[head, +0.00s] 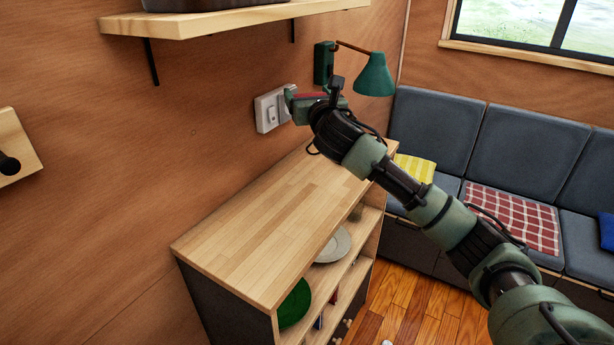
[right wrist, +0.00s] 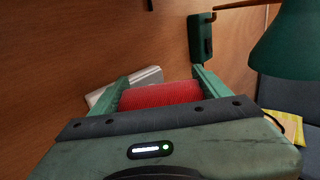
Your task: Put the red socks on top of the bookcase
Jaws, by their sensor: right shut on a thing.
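My right gripper (head: 308,104) is over the far end of the bookcase, close to the wall. In the right wrist view the right gripper (right wrist: 160,90) has its two green fingers on either side of the red socks (right wrist: 160,96), shut on them. In the head view only a thin red strip of the socks (head: 311,96) shows; the gripper hides the rest. The bookcase (head: 275,225) has a bare light wooden top, and the gripper is above it, apart from it. My left gripper is not in view.
A white switch plate (head: 266,112) is on the wall beside the gripper. A green lamp (head: 374,75) hangs close to its right. A wooden shelf (head: 220,22) juts out above. Plates, one white (head: 335,246) and one green (head: 294,304), stand inside the bookcase. A grey sofa (head: 480,150) is at right.

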